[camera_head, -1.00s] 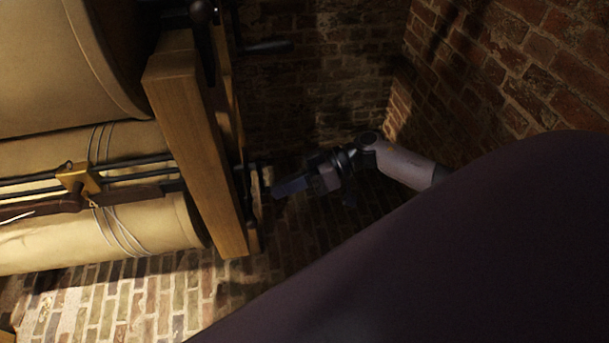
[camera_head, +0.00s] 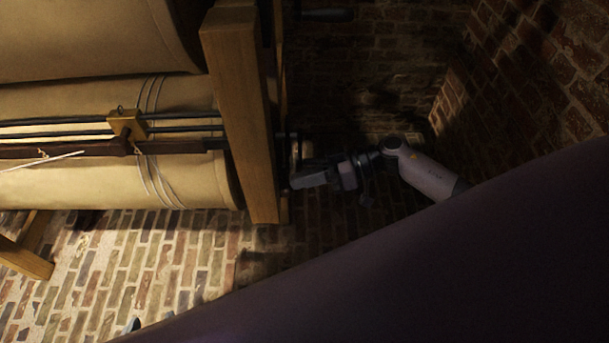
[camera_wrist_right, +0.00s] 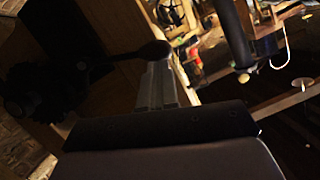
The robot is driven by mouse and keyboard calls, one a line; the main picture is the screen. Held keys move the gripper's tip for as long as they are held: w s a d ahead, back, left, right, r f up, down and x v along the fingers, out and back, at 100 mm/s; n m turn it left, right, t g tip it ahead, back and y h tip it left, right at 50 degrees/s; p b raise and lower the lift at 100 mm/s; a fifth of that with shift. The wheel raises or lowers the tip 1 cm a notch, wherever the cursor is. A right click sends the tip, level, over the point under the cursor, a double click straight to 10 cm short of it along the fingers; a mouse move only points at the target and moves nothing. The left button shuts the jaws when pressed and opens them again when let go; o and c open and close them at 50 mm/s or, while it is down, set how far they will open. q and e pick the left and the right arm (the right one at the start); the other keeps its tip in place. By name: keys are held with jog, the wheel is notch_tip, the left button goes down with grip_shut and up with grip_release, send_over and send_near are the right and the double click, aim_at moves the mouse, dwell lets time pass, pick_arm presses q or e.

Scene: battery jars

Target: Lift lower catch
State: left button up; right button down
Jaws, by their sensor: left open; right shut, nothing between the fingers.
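The wooden end post (camera_head: 240,110) of the roller frame stands left of my right gripper (camera_head: 296,181). A small catch-like fitting (camera_head: 297,150) juts from the post's right side, just above the fingertips; its details are too dark to tell. My right gripper is shut and empty. In the right wrist view its fingers (camera_wrist_right: 157,82) reach up to a dark round-ended lever (camera_wrist_right: 153,49); I cannot tell whether they touch. A small bluish tip of my left gripper (camera_head: 132,325) shows at the bottom edge, open; the rest is hidden behind my large dark body part.
Large cream rollers (camera_head: 90,105) with dark rods and a wooden block (camera_head: 126,124) fill the left. A wooden foot (camera_head: 25,260) stands lower left. Brick walls (camera_head: 540,70) close the back and right. The brick floor (camera_head: 190,265) below is clear.

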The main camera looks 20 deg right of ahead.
notch_tip(320, 180, down, 7)
jog(key=s+n+t+h, duration=0.1)
jog(key=n+t, duration=0.1)
jog(key=n, duration=0.3)
jog(key=shift+s+a, duration=0.35)
jog(key=shift+s, duration=0.05)
pick_arm(q)
jog(key=shift+s, duration=0.1)
dwell(0.3)
pick_arm(e)
jog(key=shift+r, duration=0.15)
pick_arm(q)
jog(key=s+r+p, duration=0.1)
jog(key=p, duration=0.1)
jog(key=r+p, duration=0.1)
jog(key=p, duration=0.1)
jog(key=shift+s+a+r, duration=0.2)
jog(key=shift+s+a, duration=0.15)
jog(key=shift+s, duration=0.05)
pick_arm(e)
jog(key=s+a+r+v, duration=0.1)
jog(key=r+v, duration=0.1)
jog(key=v, duration=1.1)
jog(key=shift+a, duration=0.15)
